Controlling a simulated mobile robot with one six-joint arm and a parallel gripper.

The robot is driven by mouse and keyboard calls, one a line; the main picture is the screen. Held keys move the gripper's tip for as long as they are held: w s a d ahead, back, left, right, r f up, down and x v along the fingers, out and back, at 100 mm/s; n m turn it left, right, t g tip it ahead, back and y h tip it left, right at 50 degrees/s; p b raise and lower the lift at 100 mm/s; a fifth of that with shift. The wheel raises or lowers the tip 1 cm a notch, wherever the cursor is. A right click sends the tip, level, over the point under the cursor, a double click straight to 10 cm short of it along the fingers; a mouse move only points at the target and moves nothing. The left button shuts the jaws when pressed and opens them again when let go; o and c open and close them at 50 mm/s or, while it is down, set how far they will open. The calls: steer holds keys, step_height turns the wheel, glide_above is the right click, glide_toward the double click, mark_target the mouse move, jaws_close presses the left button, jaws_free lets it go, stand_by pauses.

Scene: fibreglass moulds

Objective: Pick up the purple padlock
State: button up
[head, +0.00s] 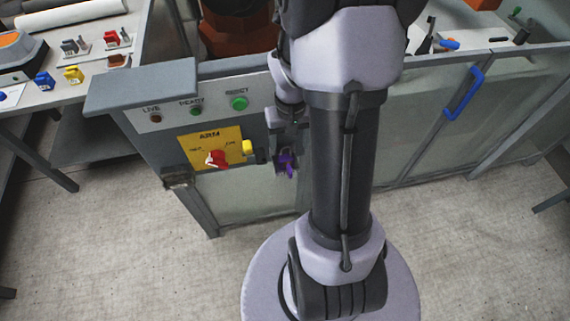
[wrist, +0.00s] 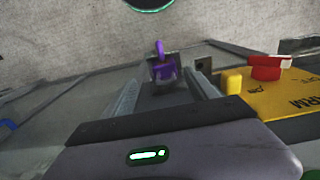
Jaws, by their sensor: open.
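The purple padlock (head: 289,165) is at the front of the grey cabinet, just right of the yellow panel in the head view. It shows against a small grey bracket in the wrist view (wrist: 165,71), and I cannot tell how it is held there. My gripper (wrist: 163,88) is open, with one finger on each side of the line to the padlock. The padlock appears near the fingertips, and no contact is clear. In the head view my gripper (head: 290,135) is partly hidden by my arm, just above the padlock.
A red rotary switch (head: 217,158) and a yellow block (head: 247,147) stick out left of the padlock. A grey ledge (head: 140,88) overhangs the panel at left. A blue handle (head: 464,94) is on the right cabinet front. A bench (head: 75,92) at left holds small coloured padlocks.

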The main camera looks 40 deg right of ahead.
mark_target(286, 162)
steer(key=f+b, duration=0.1)
steer(key=f, duration=0.1)
steer(key=f+b, duration=0.1)
steer(key=f, duration=0.1)
steer(key=w+f+b, duration=0.1)
steer(key=f, duration=0.1)
steer(key=shift+a, duration=0.2)
steer(key=shift+r, duration=0.25)
steer(key=shift+c, duration=0.5)
jaws_close()
